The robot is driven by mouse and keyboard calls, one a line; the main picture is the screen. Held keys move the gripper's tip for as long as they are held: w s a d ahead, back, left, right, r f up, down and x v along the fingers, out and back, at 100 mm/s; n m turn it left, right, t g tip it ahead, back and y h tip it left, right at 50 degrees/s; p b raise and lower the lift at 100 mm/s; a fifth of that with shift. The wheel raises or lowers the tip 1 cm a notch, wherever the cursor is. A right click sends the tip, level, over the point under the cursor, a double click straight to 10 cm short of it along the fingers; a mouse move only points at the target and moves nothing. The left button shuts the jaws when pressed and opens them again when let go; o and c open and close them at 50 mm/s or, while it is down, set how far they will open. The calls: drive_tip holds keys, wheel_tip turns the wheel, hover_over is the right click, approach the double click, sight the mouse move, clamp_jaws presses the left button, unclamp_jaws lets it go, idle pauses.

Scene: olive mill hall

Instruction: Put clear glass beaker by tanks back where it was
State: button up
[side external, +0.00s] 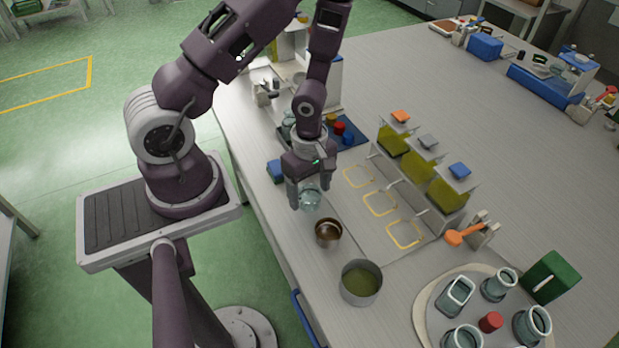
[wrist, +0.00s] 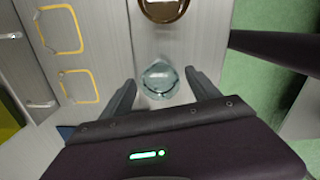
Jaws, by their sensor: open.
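A clear glass beaker (side external: 311,201) is on the grey table near its front edge, below my gripper (side external: 309,192). In the wrist view the beaker (wrist: 160,82) sits between the two fingers of my gripper (wrist: 159,78), with a visible gap to each finger. My gripper is open and points down. The tanks (side external: 418,166) with olive-green contents stand in a row to the right, with yellow outlined squares (side external: 380,203) on the mat in front of them.
A brown bowl (side external: 328,233) stands close to the beaker; it also shows in the wrist view (wrist: 163,8). A grey pot (side external: 361,283) of green liquid is nearer the camera. A round tray (side external: 428,303) holds several glass jars. A blue tray (side external: 350,137) lies behind my gripper.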

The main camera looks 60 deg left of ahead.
wheel_tip(320, 180, up, 12)
wheel_tip(320, 180, up, 10)
drive_tip(key=r+m+t+y, duration=0.1)
drive_tip(key=m+t+y, duration=0.15)
drive_tip(key=m, duration=0.55)
hover_over(310, 192)
drive_tip(key=s, duration=0.1)
drive_tip(key=s+d+r+m+t+h, duration=0.2)
drive_tip(key=s+d+r+m, duration=0.4)
drive_tip(key=m, duration=0.6)
wheel_tip(310, 192, up, 4)
drive_tip(key=shift+s+d+f+t, duration=0.1)
drive_tip(key=shift+s+d+t, duration=0.3)
drive_tip(key=shift+s, duration=0.85)
drive_tip(key=shift+a, duration=0.2)
